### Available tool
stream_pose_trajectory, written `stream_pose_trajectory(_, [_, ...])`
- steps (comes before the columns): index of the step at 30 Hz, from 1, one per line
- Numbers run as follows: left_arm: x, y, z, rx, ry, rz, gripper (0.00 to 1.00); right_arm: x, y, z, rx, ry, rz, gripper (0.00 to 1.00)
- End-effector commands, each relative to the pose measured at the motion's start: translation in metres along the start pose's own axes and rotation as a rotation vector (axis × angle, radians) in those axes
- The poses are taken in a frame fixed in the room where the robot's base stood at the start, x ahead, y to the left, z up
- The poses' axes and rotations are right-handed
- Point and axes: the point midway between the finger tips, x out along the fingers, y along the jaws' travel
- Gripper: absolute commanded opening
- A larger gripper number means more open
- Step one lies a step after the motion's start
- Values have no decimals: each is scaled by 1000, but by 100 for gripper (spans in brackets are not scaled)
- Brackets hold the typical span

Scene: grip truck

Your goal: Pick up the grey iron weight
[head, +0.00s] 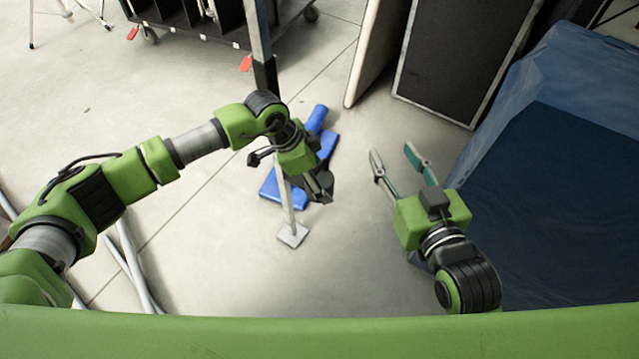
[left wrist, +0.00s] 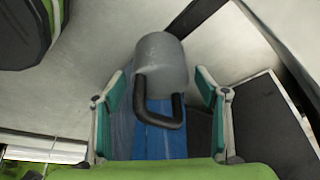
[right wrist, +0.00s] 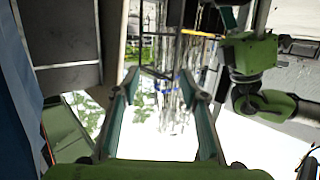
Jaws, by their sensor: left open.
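The grey iron weight (left wrist: 161,62) shows in the left wrist view as a grey cylinder with a black looped handle (left wrist: 158,118). The handle lies between the fingers of my left gripper (left wrist: 160,84), with a gap visible on both sides. My left gripper (head: 289,174) is open and points down over a blue object (head: 270,188) in the head view. I cannot make out the weight in the head view; my left gripper may hide it. My right gripper (head: 391,150) is open and empty, off to the right; its spread fingers also show in the right wrist view (right wrist: 158,75).
A thin post on a square grey foot (head: 293,236) stands close to my left gripper. A large blue container (head: 565,85) fills the right side. Dark panels (head: 458,55) and a wheeled rack (head: 185,35) stand behind. The floor between my grippers is mostly clear.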

Motion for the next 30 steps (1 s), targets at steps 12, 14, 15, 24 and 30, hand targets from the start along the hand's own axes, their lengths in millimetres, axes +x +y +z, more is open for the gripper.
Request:
stream_pose_trajectory(12, [-4,-2,-5,2,10,-5,0,0,0,0,0,-3,1,40])
stream_pose_trajectory(14, [-4,-2,-5,2,10,-5,0,0,0,0,0,-3,1,40])
stream_pose_trajectory(15, [-4,-2,-5,2,10,-5,0,0,0,0,0,-3,1,40])
stream_pose_trajectory(24, [-15,-2,-9,2,11,-6,0,-4,2,18,-1,-89,4,40])
stream_pose_trajectory(30, [-35,-2,-18,3,11,-6,0,-16,7,53,-1,-261,15,40])
